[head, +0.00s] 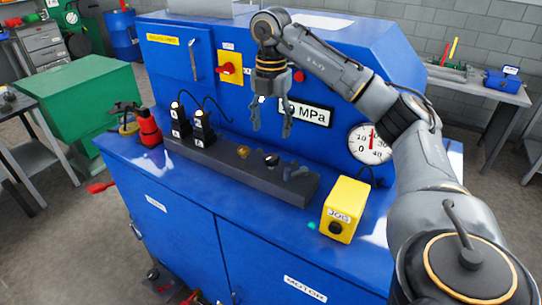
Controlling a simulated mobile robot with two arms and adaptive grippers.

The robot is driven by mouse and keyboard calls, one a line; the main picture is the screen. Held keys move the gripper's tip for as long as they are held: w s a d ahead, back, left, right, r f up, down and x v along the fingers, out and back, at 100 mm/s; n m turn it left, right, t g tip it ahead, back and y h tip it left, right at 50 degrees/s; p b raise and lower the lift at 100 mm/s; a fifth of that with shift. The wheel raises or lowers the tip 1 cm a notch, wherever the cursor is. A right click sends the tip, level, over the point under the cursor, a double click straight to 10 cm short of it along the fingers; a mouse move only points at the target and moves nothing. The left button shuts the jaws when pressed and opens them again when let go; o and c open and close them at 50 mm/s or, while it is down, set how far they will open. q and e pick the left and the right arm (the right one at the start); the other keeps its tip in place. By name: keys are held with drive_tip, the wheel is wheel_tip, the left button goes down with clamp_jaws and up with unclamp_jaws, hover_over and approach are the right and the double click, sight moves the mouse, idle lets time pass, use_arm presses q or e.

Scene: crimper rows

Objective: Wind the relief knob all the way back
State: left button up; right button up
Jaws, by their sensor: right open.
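A dark manifold block (225,163) lies along the blue bench top. On it stand a small brass fitting (243,151) and a black round knob (271,158), with a grey fitting (295,171) to their right. No label shows which one is the relief knob; the black knob looks most like it. My right gripper (272,128) hangs fingers down above the block, open and empty, with a visible gap to the black knob. The round gauge (371,144) has a red needle pointing nearly straight up. My left gripper is not in view.
Two black labelled coils (190,125) with cables stand on the block's left part. A red bottle-like object (149,128) is further left. A yellow JOG box (345,208) sits at the right. The blue panel with an MPa sign (310,113) rises behind the gripper.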

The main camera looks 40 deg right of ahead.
hover_over(271, 157)
drive_tip(key=f, duration=0.4)
drive_tip(key=shift+w+d+f, duration=0.15)
drive_tip(key=shift+d+f, duration=0.05)
drive_tip(key=shift+d, duration=0.1)
wheel_tip(271, 157, down, 3)
drive_tip(key=shift+a+f+p, duration=0.15)
drive_tip(key=shift+p, duration=0.4)
drive_tip(key=shift+f, duration=0.7)
drive_tip(key=c, duration=0.9)
drive_tip(key=shift+c, duration=1.4)
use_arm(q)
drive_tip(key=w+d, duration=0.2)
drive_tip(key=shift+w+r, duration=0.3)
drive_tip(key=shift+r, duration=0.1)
